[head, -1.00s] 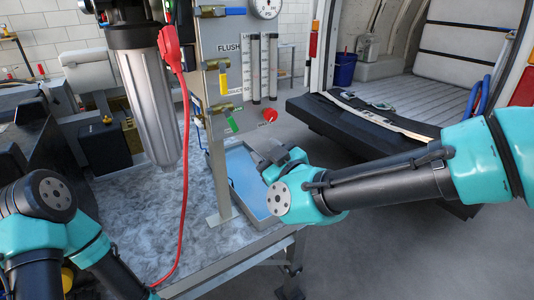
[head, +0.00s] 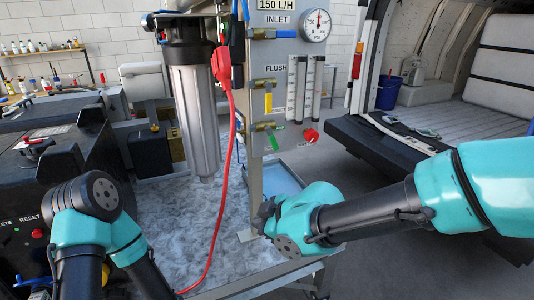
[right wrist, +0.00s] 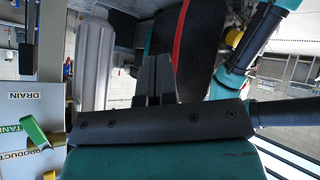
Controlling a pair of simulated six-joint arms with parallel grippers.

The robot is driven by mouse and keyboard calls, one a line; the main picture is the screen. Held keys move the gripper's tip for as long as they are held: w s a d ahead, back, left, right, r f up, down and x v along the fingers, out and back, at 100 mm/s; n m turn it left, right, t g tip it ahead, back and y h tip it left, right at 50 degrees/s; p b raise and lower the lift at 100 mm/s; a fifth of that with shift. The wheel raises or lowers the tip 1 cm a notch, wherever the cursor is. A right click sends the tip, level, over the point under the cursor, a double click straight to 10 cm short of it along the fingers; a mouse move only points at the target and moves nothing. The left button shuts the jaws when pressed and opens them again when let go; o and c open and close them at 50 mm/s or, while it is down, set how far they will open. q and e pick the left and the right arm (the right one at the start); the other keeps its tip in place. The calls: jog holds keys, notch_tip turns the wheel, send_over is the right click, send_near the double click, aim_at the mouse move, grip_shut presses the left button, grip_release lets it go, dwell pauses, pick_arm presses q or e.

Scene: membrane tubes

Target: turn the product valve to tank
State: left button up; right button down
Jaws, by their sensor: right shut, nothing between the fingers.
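The product valve has a green handle (head: 272,142) on a brass body low on the grey panel (head: 262,60) in the head view. The handle hangs downward at a slant. In the right wrist view the green handle (right wrist: 36,133) shows at the left, beside labels reading DRAIN, TANK and PRODUCT. My right gripper (head: 264,214) is below the valve in the head view, near the foot of the panel's post and apart from the handle. Its fingers (right wrist: 153,80) are shut and empty in the right wrist view. My left arm shows at the lower left; its gripper is out of view.
A red knob (head: 311,136) is to the right. A grey filter housing (head: 195,120) and a red cable (head: 226,180) hang left of the panel. A blue tray (head: 284,180) lies behind the gripper.

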jog(key=w+d+f+n+t+h, duration=0.15)
jog(key=w+d+f+h, duration=0.3)
jog(key=h, duration=0.75)
jog(key=w+a+r+t+h, duration=0.1)
jog(key=a+r+t+h, duration=0.2)
jog(key=a+r+t, duration=0.7)
jog(key=shift+r+t, duration=0.5)
jog(key=shift+t, duration=0.55)
jog(key=shift+w, duration=0.15)
